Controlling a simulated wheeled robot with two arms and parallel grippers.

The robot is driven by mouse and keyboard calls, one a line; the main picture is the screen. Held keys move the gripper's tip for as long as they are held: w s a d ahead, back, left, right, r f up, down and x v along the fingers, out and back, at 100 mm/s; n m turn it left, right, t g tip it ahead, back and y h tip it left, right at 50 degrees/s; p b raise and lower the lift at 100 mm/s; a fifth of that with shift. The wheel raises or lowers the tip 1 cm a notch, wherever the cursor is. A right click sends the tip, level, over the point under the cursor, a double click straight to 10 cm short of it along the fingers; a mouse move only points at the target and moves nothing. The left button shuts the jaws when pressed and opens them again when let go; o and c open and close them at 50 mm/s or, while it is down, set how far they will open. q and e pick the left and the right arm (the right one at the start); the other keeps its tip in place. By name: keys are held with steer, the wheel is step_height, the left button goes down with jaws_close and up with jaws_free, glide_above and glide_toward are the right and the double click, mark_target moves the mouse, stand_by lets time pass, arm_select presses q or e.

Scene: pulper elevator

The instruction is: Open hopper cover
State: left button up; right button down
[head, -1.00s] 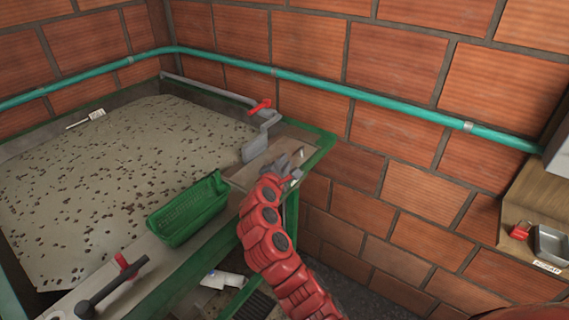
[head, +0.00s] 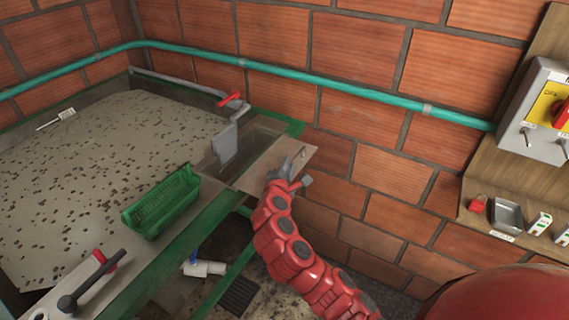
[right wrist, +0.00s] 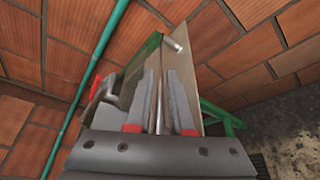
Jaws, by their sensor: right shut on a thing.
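The hopper cover (head: 250,179) is a flat tan panel at the right end of the green-framed tank. It sticks out past the frame's right edge, and a recessed opening (head: 262,133) shows behind it. My right gripper (head: 292,170) is at the cover's front right part, shut on its metal handle. In the right wrist view, the gripper's two grey fingers (right wrist: 165,100) close around the cover's handle, with the tan panel (right wrist: 190,80) beside them. The fingertips' exact contact is partly hidden. My left gripper is not in view.
A green basket (head: 162,205) sits on the tank's front ledge. A grey gate (head: 224,147) and a red-handled valve (head: 230,98) stand behind the cover. A black lever (head: 85,290) is at front left. A switch box (head: 540,110) hangs on the right wall.

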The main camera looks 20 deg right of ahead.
steer(key=c, duration=1.2)
jaws_free()
steer(key=shift+c, duration=0.2)
steer(key=shift+o, duration=0.8)
steer(key=shift+s+a+r, duration=0.1)
steer(key=shift+s+a, duration=0.15)
steer(key=p+v, duration=0.9)
steer(key=v, duration=0.7)
steer(key=shift+s+p, duration=0.35)
